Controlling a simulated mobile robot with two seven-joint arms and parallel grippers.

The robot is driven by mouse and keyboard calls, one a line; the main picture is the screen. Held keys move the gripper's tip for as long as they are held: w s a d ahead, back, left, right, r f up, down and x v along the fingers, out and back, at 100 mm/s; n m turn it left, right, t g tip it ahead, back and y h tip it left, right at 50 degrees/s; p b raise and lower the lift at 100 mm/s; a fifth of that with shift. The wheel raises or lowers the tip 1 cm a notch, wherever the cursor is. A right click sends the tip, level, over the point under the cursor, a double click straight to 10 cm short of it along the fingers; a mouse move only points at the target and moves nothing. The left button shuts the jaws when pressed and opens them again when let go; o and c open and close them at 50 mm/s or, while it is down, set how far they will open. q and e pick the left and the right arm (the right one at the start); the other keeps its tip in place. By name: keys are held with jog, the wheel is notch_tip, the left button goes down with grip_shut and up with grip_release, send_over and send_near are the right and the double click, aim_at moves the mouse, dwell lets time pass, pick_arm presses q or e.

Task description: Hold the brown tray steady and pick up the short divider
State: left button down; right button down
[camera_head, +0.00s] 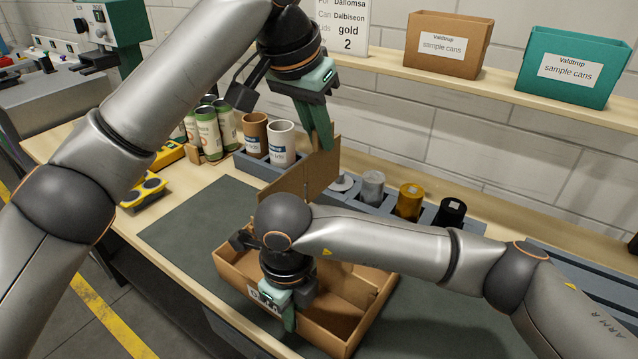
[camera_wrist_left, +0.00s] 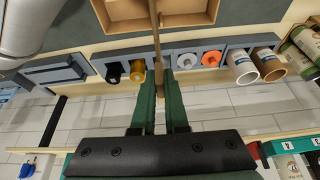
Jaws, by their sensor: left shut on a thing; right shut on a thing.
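The brown tray (camera_head: 371,313) is an open cardboard box on the dark mat; part of it also shows at the top of the left wrist view (camera_wrist_left: 168,23). My right gripper (camera_head: 289,318) is shut on the tray's near wall. My left gripper (camera_head: 322,136) is high above the far side and shut on a thin brown cardboard divider (camera_head: 323,171). The left wrist view shows the divider (camera_wrist_left: 156,42) edge-on between the fingers. My right arm hides the divider's lower part, so I cannot tell whether it touches the tray. Its full length is unclear.
Behind the tray, a grey rack (camera_head: 334,201) holds gold (camera_head: 409,202), black (camera_head: 450,213) and silver (camera_head: 372,187) items. Brown and white cans (camera_head: 281,144) stand further left. A shelf with brown (camera_head: 446,44) and teal (camera_head: 571,67) boxes runs along the wall. The mat left of the tray is clear.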

pick_arm(q)
notch_tip(320, 180, up, 10)
jog(key=shift+f, duration=0.15)
pick_arm(e)
jog(key=c, duration=0.9)
grip_release()
jog(key=shift+c, duration=0.2)
jog(key=shift+r, duration=0.1)
